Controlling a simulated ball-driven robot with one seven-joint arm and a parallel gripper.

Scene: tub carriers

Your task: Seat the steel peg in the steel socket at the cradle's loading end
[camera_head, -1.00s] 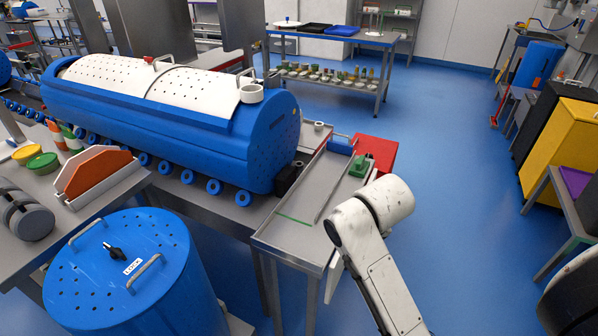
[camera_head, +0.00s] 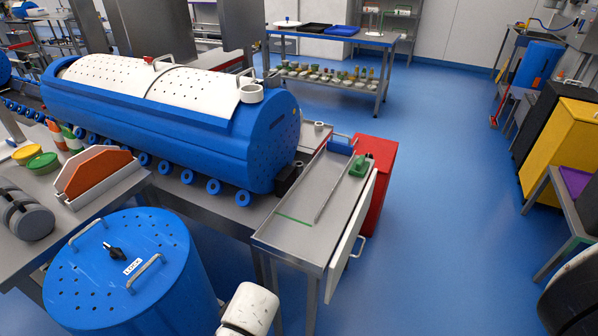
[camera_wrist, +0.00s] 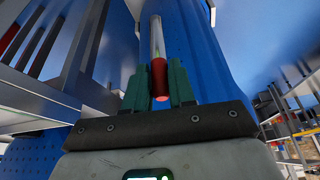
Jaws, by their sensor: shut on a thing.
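In the wrist view, the green fingers of my gripper (camera_wrist: 159,84) are shut on the red grip of the steel peg (camera_wrist: 157,40). The peg's bare steel shaft points away from my gripper, with blue surfaces behind it. The blue tub (camera_head: 150,135) lies along the roller cradle (camera_head: 178,182). Small grey cylinders stand near the tub's right end, one at the back (camera_head: 318,126); I cannot tell which is the socket.
A steel tray bench (camera_head: 300,235) with a green object (camera_head: 361,165) stands beside the tub's right end. A red cabinet (camera_head: 378,190) is behind it. An upright blue drum (camera_head: 130,265) stands front left.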

